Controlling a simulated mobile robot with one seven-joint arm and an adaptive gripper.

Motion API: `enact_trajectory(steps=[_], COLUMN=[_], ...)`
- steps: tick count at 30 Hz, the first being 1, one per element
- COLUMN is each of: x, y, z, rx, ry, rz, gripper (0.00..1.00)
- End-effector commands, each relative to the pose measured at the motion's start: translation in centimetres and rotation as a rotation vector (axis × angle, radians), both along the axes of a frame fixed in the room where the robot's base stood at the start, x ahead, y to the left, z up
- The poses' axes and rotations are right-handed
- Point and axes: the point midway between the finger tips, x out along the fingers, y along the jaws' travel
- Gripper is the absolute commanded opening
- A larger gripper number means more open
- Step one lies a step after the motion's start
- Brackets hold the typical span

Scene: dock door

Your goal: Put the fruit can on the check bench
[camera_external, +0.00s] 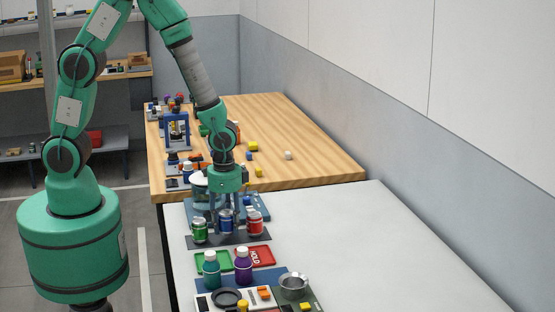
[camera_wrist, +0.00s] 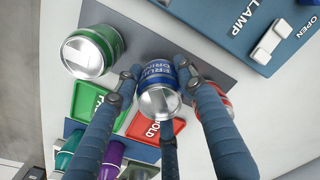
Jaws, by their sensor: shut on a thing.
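The fruit can (camera_external: 226,221) is blue with a silver top and partly readable "FRUIT DRINK" lettering. It stands upright between a green can (camera_external: 199,232) and a red can (camera_external: 255,224) at a dark mat (camera_external: 262,238). My gripper (camera_external: 227,212) points down and is shut on the fruit can. In the wrist view the fruit can (camera_wrist: 158,100) sits between the fingers, and the red can is partly hidden behind one finger. I cannot tell if the can touches the mat. A pale bench (camera_external: 370,250) and a wooden bench (camera_external: 310,150) show; neither is labelled.
Green and red trays (camera_external: 262,257), bottles (camera_external: 243,265) and a metal pot (camera_external: 293,284) stand in front of the cans. A blue clamp panel (camera_wrist: 235,25) lies behind them. Small blocks (camera_external: 253,146) lie on the wooden bench. The pale bench's right side is clear.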

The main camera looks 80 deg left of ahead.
Motion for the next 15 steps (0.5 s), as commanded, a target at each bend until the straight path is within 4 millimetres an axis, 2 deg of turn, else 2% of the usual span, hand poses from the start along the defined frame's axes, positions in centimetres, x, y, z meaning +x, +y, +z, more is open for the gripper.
enact_trajectory(steps=[5,15], x=[-0.03,-0.02], y=[0.01,0.01], z=[-0.8,-0.87], rx=[0.0,0.0], ry=[0.001,0.001], rz=[0.0,0.0], gripper=[0.04,0.04])
